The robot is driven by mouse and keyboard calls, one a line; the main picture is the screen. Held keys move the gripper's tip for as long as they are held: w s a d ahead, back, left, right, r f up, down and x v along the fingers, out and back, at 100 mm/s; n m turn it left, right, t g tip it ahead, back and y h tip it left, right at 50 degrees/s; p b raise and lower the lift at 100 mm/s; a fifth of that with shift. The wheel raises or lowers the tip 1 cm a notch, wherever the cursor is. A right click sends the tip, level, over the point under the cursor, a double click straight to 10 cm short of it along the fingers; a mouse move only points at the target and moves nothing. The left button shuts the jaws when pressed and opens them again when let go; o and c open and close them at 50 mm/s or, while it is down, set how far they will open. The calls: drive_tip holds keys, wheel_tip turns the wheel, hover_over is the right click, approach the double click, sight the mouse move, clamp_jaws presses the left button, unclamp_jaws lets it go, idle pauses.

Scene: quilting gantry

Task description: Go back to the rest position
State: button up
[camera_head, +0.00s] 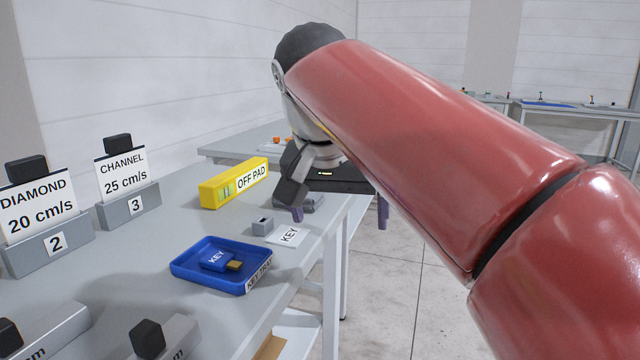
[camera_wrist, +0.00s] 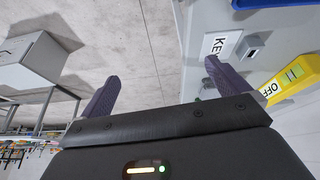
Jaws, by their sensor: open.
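My gripper (camera_head: 340,216) is open and empty. Its purple fingers stand apart over the right edge of the grey table (camera_head: 185,242) in the head view. In the wrist view, my gripper (camera_wrist: 160,95) has bare floor between its fingertips, with the table edge to the right. My red arm crosses the right half of the head view and hides part of what lies behind it.
A KEY label (camera_head: 288,236), a small grey block (camera_head: 262,227) and a yellow OFF PAD bar (camera_head: 234,184) are near my gripper. Signs 2 (camera_head: 40,215) and 3 (camera_head: 126,180) stand left. Floor (camera_head: 405,285) is clear.

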drive_tip(key=s+d+f+n, duration=0.1)
drive_tip(key=s+d+f, duration=0.3)
drive_tip(key=f, duration=0.3)
drive_tip(key=s+d+f+n+y, duration=0.1)
drive_tip(key=s+d+f, duration=0.3)
drive_tip(key=s+f, duration=0.2)
drive_tip(key=s+d+f+n+t, duration=0.1)
drive_tip(key=s+d+f, duration=0.4)
drive_tip(key=f, duration=0.5)
drive_tip(key=shift+f+y, duration=0.15)
drive_tip(key=shift+y, duration=0.25)
